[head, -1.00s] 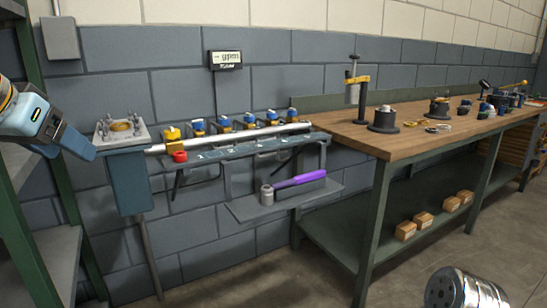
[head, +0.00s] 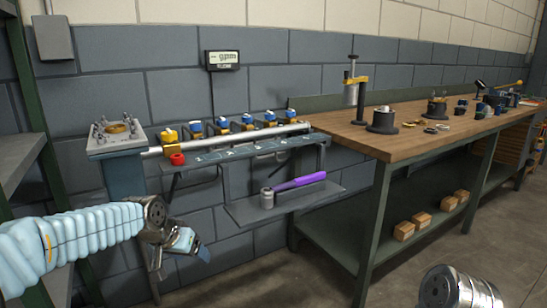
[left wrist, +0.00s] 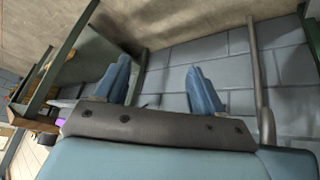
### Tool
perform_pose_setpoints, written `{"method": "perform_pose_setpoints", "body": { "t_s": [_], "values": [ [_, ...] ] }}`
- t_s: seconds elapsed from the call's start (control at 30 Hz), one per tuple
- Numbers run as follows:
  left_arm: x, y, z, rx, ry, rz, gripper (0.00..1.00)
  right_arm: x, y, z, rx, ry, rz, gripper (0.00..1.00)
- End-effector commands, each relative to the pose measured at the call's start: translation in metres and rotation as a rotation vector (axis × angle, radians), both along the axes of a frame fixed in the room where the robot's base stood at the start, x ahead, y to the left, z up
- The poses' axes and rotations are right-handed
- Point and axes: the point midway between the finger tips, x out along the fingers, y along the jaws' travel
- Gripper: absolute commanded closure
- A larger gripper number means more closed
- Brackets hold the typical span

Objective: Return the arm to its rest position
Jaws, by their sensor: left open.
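My left arm comes in from the left in the head view, and its left gripper (head: 190,245) hangs low in front of the wall, below the plate stand. In the left wrist view the left gripper (left wrist: 160,88) has its two blue fingers wide apart with nothing between them. My right gripper is not in view; a metallic round part at the bottom right of the head view looks like a piece of my own body.
A stand with a bolted plate (head: 118,137) is just above the left gripper. A rail with several valves (head: 222,125) runs right from it. A shelf holds a purple-handled tool (head: 300,182). The wooden workbench (head: 400,140) carries several parts. Green shelving (head: 30,90) stands at left.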

Motion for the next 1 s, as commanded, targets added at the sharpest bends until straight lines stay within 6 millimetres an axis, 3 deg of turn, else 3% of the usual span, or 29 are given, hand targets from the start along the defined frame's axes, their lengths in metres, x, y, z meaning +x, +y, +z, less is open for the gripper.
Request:
{"method": "perform_pose_setpoints", "body": {
  "t_s": [0.03,0.1,0.27,0.4,0.5,0.6,0.73,0.83,1.0],
  "values": [
    [-0.003,-0.01,-0.042,-0.015,0.046,-0.002,0.31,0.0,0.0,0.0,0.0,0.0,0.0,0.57],
    [-0.011,-0.023,-0.094,-0.041,0.092,0.004,0.31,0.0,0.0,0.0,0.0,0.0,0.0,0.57],
    [-0.054,-0.049,-0.207,-0.105,0.205,0.037,0.31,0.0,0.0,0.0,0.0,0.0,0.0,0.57],
    [-0.117,-0.069,-0.292,-0.158,0.312,0.085,0.31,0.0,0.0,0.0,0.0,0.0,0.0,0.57],
    [-0.17,-0.081,-0.337,-0.192,0.386,0.131,0.31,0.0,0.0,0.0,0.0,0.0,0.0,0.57],
    [-0.22,-0.09,-0.365,-0.215,0.449,0.175,0.31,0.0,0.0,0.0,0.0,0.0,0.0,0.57],
    [-0.264,-0.097,-0.382,-0.23,0.5,0.215,0.31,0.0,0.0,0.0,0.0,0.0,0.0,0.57],
    [-0.28,-0.099,-0.387,-0.235,0.517,0.23,0.31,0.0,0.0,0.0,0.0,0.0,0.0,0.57],
    [-0.283,-0.099,-0.388,-0.237,0.518,0.235,0.31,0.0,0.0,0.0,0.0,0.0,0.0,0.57]
  ]
}}
